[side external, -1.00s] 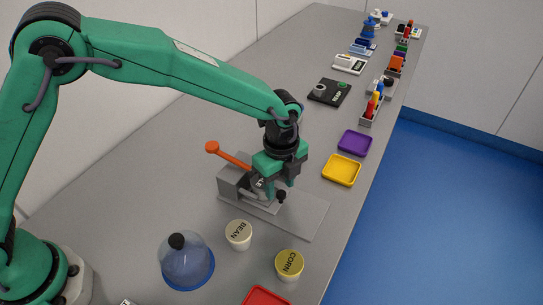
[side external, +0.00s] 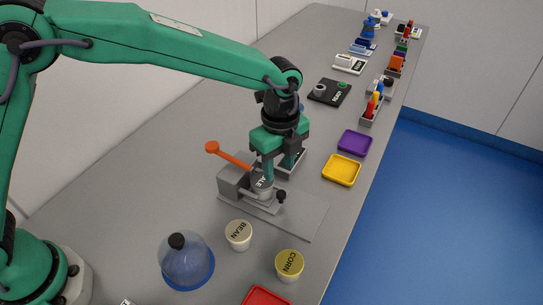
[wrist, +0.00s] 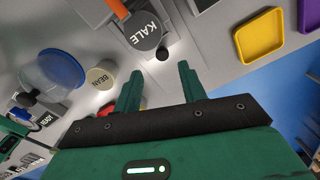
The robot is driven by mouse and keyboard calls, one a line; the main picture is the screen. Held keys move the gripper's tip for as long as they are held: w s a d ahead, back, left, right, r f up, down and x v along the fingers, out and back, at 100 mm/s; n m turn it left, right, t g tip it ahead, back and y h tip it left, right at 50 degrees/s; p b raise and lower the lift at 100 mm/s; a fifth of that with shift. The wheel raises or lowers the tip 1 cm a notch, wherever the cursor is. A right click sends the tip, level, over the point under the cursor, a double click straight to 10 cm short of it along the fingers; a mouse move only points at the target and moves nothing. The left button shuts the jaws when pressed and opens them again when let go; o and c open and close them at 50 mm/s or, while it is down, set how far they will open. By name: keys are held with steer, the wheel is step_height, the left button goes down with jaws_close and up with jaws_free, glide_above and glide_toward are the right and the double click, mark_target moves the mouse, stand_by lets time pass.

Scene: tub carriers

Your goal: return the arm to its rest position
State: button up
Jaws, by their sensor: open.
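My gripper (side external: 279,172) points down with its two green fingers apart and nothing between them. In the side view it is just above and behind the KALE tub (side external: 262,184), overlapping its outline. The tub sits in a grey fixture (side external: 232,180) with an orange-handled lever (side external: 230,156). In the wrist view my gripper (wrist: 160,76) is open, and the KALE lid (wrist: 147,30) lies beyond the fingertips, apart from them. My arm is bent and reaches over the table.
The BEAN tub (side external: 238,235), CORN tub (side external: 289,264) and blue domed cover (side external: 187,262) stand in front. A black KALE-side device plate (side external: 329,92) lies farther back.

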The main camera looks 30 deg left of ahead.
steer(key=s+a+r+n+t, duration=0.1)
steer(key=s+a+r+n, duration=0.2)
steer(key=a+r+n, duration=0.4)
steer(key=s+a+r+n+t, duration=0.1)
steer(key=s+a+r+n, duration=0.2)
steer(key=a+r, duration=0.45)
steer(key=s+a+n+t, duration=0.3)
steer(key=s+a+n, duration=0.9)
steer(key=s+a, duration=0.2)
steer(key=shift+s+a+f+t, duration=0.15)
steer(key=shift+s+f+t, duration=0.15)
steer(key=shift+f, duration=0.1)
